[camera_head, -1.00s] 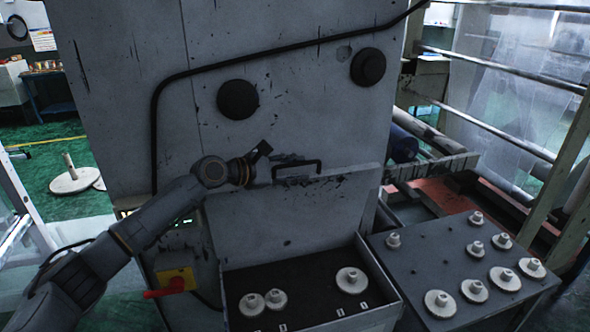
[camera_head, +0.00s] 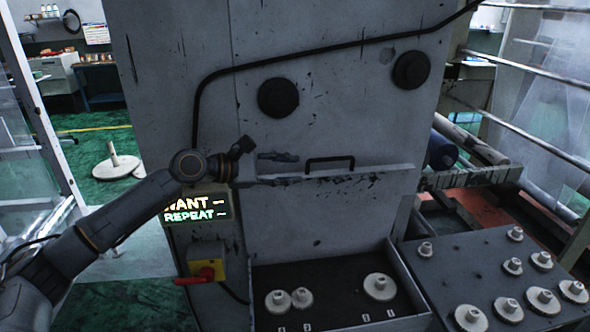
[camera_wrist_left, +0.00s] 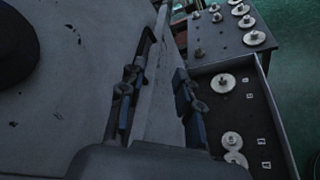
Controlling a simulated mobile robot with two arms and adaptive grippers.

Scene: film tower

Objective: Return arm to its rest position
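My left arm reaches in from the left in the head view. Its dark gripper (camera_head: 262,152) is in front of the grey cabinet (camera_head: 300,120), to the left of a black handle (camera_head: 330,160). A gap shows between the gripper and the handle in the picture. In the left wrist view the two fingers of the left gripper (camera_wrist_left: 158,95) are spread apart with nothing between them. The ledge of the cabinet shows beyond and between them. My right gripper is not in either view.
Below the handle is an open dark tray (camera_head: 395,245) with several pale gears. A table (camera_head: 430,275) with more gears stands at right. A red switch on a yellow box (camera_head: 207,271) and a lit sign (camera_head: 195,208) are near the arm. Green floor is open at left.

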